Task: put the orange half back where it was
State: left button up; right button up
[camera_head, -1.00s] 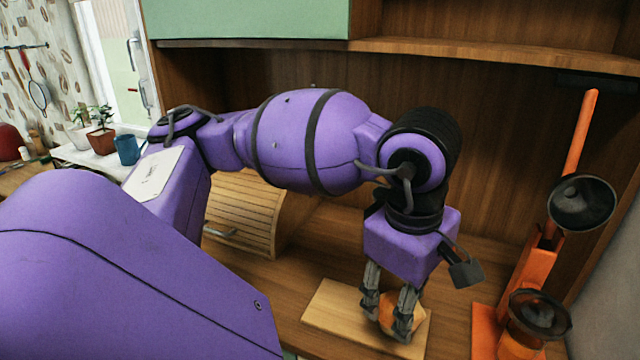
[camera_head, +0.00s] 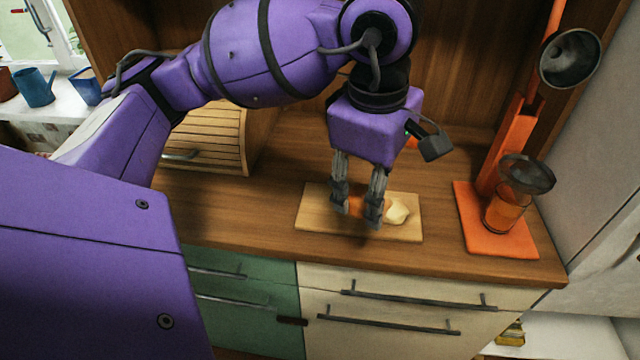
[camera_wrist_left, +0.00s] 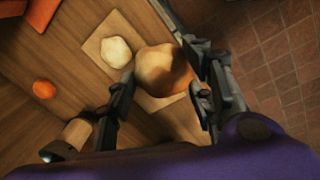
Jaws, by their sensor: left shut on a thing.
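My left gripper (camera_head: 358,214) is shut on an orange half (camera_head: 356,204), over the wooden cutting board (camera_head: 320,220). The held half also shows between the fingers in the left wrist view (camera_wrist_left: 162,70), where it looks larger and nearer than the board (camera_wrist_left: 95,45). I cannot tell how much gap is under it. A second, pale half (camera_head: 397,211) lies on the board just right of the fingers; it also shows in the left wrist view (camera_wrist_left: 116,52). My right gripper is not in view.
An orange juicer press (camera_head: 497,247) stands at the right of the counter. A slatted bread box (camera_head: 207,140) is at the back left. An orange fruit (camera_head: 411,142) sits behind my gripper. The counter's front edge is close to the board.

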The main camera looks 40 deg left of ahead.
pick_arm(q)
jog(key=w+a+f, duration=0.3)
jog(key=a, duration=0.3)
send_over(331, 205)
jog(key=d, duration=0.1)
jog(key=f, duration=0.5)
jog(key=shift+s+p, duration=0.3)
jog(key=shift+s, duration=0.1)
jog(key=shift+w+a+f, duration=0.15)
jog(key=shift+a+f, duration=0.05)
jog(key=shift+f, duration=0.1)
jog(key=f, duration=0.3)
jog(key=shift+a+f, duration=0.15)
jog(key=shift+a, duration=0.1)
jog(key=shift+w+f, duration=0.1)
jog(key=shift+f, duration=0.35)
jog(key=o, duration=1.3)
jog(key=shift+r, duration=0.1)
